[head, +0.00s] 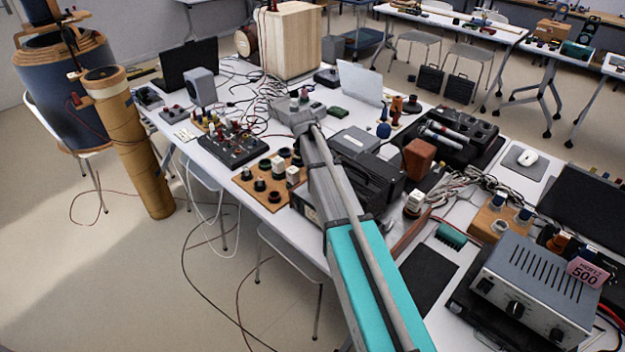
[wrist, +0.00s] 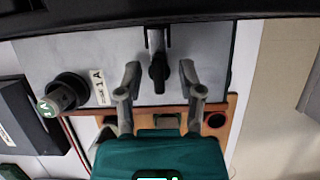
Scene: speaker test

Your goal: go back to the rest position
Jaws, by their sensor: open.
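My gripper (wrist: 160,68) shows in the wrist view with its two grey fingers spread apart and nothing held between them. A dark upright fitting (wrist: 158,72) shows between the fingertips, against a pale grey surface; I cannot tell how far below it is. In the head view my arm reaches from the bottom across the crowded table (head: 418,232), and its grey end, with my gripper (head: 292,108), is over the table's middle. The fingers are too small there to make out. The task names no object.
A wooden box (head: 291,40) stands behind my gripper. A board with black terminals (head: 266,185), a black case (head: 368,183) and a grey power supply (head: 535,290) crowd the table. Tall coils (head: 130,145) stand left.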

